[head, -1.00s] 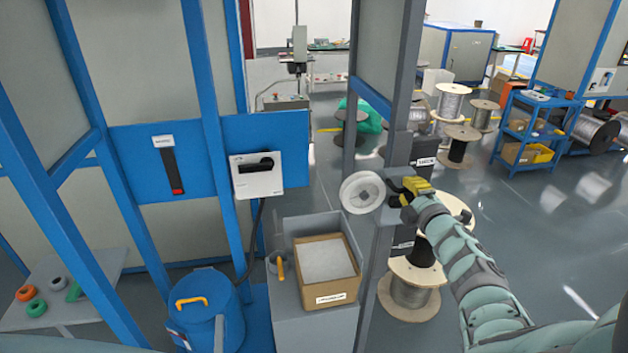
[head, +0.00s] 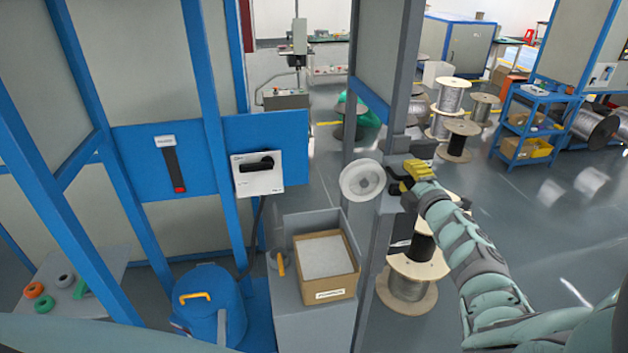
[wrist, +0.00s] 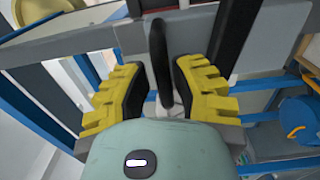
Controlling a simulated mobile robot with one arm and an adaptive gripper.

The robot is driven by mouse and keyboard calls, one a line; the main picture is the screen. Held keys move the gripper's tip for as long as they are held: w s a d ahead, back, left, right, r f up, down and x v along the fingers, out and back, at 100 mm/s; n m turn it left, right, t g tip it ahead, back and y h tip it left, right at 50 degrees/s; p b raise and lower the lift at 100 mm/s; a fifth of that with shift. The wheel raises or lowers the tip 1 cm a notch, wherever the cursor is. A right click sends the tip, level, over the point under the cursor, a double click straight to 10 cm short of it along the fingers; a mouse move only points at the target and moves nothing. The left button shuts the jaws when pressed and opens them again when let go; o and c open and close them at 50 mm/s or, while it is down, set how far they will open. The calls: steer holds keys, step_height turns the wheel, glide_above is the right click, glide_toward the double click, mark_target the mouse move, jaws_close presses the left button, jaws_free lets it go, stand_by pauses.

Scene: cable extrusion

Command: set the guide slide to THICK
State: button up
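My gripper (head: 408,176) has yellow fingers and is beside the grey post (head: 385,240), just right of a white wheel (head: 362,180). In the wrist view my gripper (wrist: 160,92) is open, with one finger on each side of a slim black upright handle (wrist: 160,55). Gaps show between the handle and both fingers. The handle stands in front of a grey plate (wrist: 190,38) and may be part of the guide slide; I cannot tell for sure. No THICK mark is readable, and the slide's setting cannot be told.
A cardboard box (head: 328,293) sits on a grey cabinet (head: 310,325) left of the post. A switch box with a black lever (head: 258,173) is on the blue panel. A blue drum (head: 208,305) stands at lower left. A wire spool (head: 415,275) is behind the post.

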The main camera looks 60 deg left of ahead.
steer(key=o, duration=0.4)
steer(key=shift+f, duration=0.15)
steer(key=shift+o, duration=0.2)
steer(key=p+v, duration=0.1)
steer(key=v, duration=0.7)
stand_by(0.6)
